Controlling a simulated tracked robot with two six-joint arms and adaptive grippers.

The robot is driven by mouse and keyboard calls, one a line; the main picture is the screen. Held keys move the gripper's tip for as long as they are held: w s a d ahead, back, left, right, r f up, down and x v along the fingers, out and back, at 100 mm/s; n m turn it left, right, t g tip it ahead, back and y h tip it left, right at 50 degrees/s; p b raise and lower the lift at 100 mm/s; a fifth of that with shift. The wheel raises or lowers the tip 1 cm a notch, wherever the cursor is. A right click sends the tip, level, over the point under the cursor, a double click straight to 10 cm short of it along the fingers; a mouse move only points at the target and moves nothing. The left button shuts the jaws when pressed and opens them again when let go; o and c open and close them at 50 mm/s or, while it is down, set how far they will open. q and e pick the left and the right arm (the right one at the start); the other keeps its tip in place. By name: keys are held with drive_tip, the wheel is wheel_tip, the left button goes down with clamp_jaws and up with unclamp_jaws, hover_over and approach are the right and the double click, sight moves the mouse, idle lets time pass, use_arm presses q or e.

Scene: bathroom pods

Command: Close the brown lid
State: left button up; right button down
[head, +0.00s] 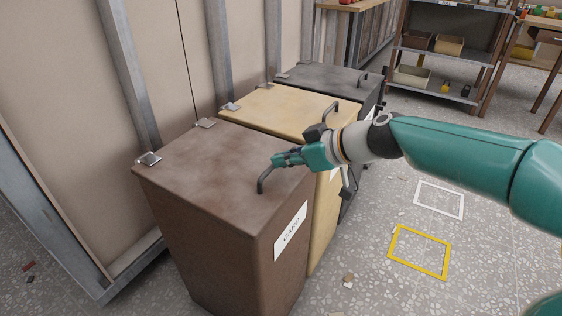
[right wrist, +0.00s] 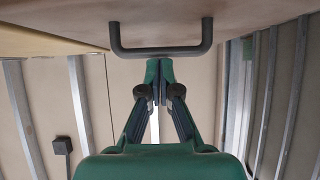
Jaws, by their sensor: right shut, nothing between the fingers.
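The brown lid (head: 215,165) lies flat on the brown bin (head: 215,245), with no clear gap along its front edge in the head view. Its dark bar handle (head: 261,184) is near the front edge and partly hidden by my right gripper (head: 276,160). The right gripper is shut and empty, with its fingertips at the handle. In the right wrist view the handle (right wrist: 162,51) shows right beyond the closed fingertips (right wrist: 159,76); I cannot tell whether they touch it. My left gripper is not in view.
A yellow-lidded bin (head: 270,105) and a dark-lidded bin (head: 330,77) stand close behind the brown one. A panelled wall with metal posts (head: 132,70) runs along the left. The floor at right is open, with yellow (head: 420,270) and white marked squares. Shelves (head: 445,60) stand at the back.

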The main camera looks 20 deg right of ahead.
drive_tip(key=r, duration=0.1)
drive_tip(key=r+p, duration=0.1)
drive_tip(key=r, duration=0.1)
drive_tip(key=shift+s+d+r, duration=0.3)
drive_tip(key=shift+s, duration=0.05)
drive_tip(key=p+v, duration=0.2)
drive_tip(key=v, duration=0.7)
drive_tip(key=s+a+f+g+p, duration=0.1)
drive_tip(key=a+f+g+p, duration=0.5)
drive_tip(key=p, duration=1.5)
drive_tip(key=s+a+f+m+g+h+p, duration=0.1)
drive_tip(key=s+a+f+m+p, duration=0.2)
drive_tip(key=s+f+m+p, duration=0.2)
drive_tip(key=s+a+f+m+g+h+p, duration=0.1)
drive_tip(key=s+a+f+m+h+p, duration=0.1)
drive_tip(key=s+p, duration=0.6)
drive_tip(key=s+a+f+m, duration=0.1)
drive_tip(key=s+f+m, duration=0.1)
drive_tip(key=s+f, duration=0.1)
drive_tip(key=shift+s+a+f+m+g, duration=0.3)
drive_tip(key=shift+s+m, duration=0.1)
drive_tip(key=shift+s, duration=0.15)
